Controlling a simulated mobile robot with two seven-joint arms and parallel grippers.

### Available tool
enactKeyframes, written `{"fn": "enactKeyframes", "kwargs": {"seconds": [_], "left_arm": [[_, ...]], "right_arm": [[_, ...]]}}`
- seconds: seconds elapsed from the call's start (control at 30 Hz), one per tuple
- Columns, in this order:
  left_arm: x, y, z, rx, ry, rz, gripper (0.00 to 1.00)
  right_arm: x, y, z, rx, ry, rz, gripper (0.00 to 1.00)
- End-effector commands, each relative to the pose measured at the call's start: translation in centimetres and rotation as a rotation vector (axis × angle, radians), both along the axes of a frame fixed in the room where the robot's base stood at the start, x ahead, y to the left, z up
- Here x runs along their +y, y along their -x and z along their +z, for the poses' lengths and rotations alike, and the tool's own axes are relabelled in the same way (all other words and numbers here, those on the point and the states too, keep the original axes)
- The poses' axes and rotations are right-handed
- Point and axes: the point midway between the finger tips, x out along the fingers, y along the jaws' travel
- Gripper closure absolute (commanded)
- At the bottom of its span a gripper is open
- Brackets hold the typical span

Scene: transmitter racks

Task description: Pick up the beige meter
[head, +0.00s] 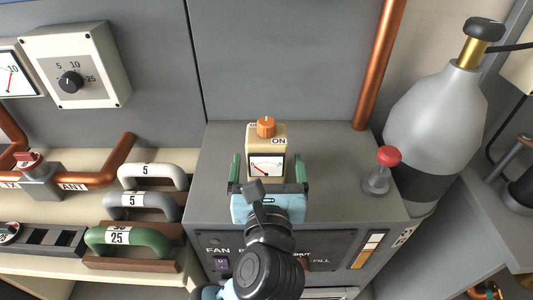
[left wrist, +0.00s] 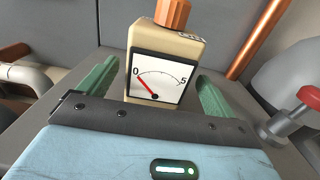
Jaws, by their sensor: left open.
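The beige meter (head: 267,142) stands upright on top of the grey cabinet (head: 218,150), with an orange knob on top and a white dial on its front. It also shows in the left wrist view (left wrist: 185,48), where its dial has a red needle near 0. My left gripper (head: 268,170) is open, with its green fingers pointing at the meter. In the left wrist view one finger is to the left of the meter and the other to the right, with a visible gap on the right. The fingertips' depth along the meter is hard to judge. My right gripper is not in view.
A red-capped valve (head: 385,168) stands to the right on the cabinet top. A copper pipe (head: 380,65) rises behind it, and a grey gas cylinder (head: 433,110) stands farther right. Several handles, one of them green (head: 128,240), lie to the left. A grey wall panel is behind the meter.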

Motion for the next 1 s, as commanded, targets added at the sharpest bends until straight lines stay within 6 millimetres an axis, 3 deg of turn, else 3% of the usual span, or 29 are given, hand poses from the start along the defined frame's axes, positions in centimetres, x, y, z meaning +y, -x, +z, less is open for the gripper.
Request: {"fn": "enactKeyframes", "kwargs": {"seconds": [0.4, 0.73, 1.0], "left_arm": [[0.3, -4.5, 0.0, -0.002, -0.004, 0.0, 0.09], [0.3, -5.2, -0.2, 0.002, -0.001, 0.0, 0.09], [0.3, -5.1, -0.1, 0.001, -0.001, 0.0, 0.43]], "right_arm": [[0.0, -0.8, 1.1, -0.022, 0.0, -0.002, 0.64], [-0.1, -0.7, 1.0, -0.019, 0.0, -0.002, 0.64], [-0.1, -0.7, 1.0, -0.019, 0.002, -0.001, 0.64]]}}
